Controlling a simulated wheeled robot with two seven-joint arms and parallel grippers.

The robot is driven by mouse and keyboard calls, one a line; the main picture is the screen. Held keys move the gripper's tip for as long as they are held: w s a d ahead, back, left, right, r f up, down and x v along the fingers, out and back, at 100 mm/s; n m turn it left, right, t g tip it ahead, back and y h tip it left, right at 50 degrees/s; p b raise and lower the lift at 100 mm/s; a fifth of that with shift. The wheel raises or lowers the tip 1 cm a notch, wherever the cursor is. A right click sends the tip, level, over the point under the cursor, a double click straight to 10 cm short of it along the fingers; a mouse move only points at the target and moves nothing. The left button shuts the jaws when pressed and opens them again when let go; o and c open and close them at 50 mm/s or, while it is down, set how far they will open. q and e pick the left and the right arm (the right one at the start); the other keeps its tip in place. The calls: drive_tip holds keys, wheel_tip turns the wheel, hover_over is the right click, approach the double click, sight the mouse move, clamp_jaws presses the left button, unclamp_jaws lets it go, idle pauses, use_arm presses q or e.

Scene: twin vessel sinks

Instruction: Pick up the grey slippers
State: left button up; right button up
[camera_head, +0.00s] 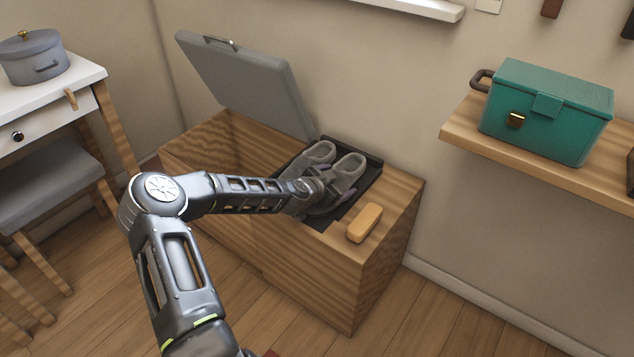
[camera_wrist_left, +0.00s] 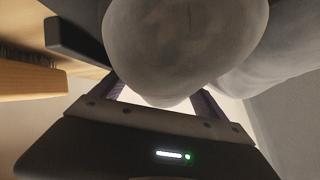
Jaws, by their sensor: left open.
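The grey slippers (camera_head: 349,169) sit side by side on a dark tray (camera_head: 370,181) on top of the wooden bench. My left arm reaches in from the left, and my left gripper (camera_head: 322,200) is at the near end of the slippers, partly covering them. In the left wrist view a rounded grey slipper end (camera_wrist_left: 185,50) fills the upper middle, close in front of the open left gripper (camera_wrist_left: 160,98). Its fingers show on either side of that end. Whether they touch it I cannot tell. My right gripper is not in view.
A wooden brush-like block (camera_head: 364,222) lies on the wooden bench (camera_head: 400,197) near its front right. A raised grey lid (camera_head: 250,82) stands behind the left part. A teal box (camera_head: 548,110) sits on a wall shelf (camera_head: 462,130) at right. A stool (camera_head: 50,180) stands at left.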

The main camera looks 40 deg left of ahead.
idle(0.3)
use_arm(q)
drive_tip(key=c, duration=1.4)
wheel_tip(320, 180, up, 10)
drive_tip(key=p, duration=0.2)
drive_tip(key=shift+p, duration=0.3)
